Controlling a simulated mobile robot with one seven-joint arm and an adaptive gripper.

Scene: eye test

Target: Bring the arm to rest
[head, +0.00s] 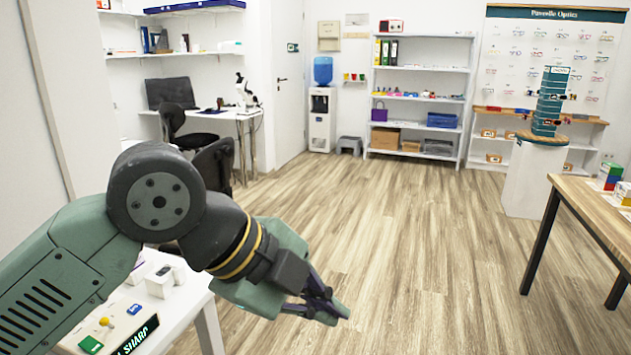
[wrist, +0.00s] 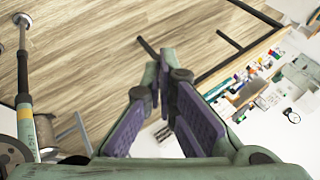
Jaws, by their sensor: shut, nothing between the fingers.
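My gripper (head: 328,304) is at the lower middle of the head view, at the end of my green and black arm, which reaches in from the lower left. It is in the air over the floor, to the right of a white table. In the wrist view my gripper (wrist: 160,72) shows its purple-padded fingers close together at the tips, with nothing held between them. The fingers are shut and touch no object that I can see.
A wooden table (head: 590,208) stands right, near a white pedestal (head: 532,180) with an eyeglass display. Black chairs (head: 214,165) stand behind my arm. The wood floor (head: 400,250) between is clear.

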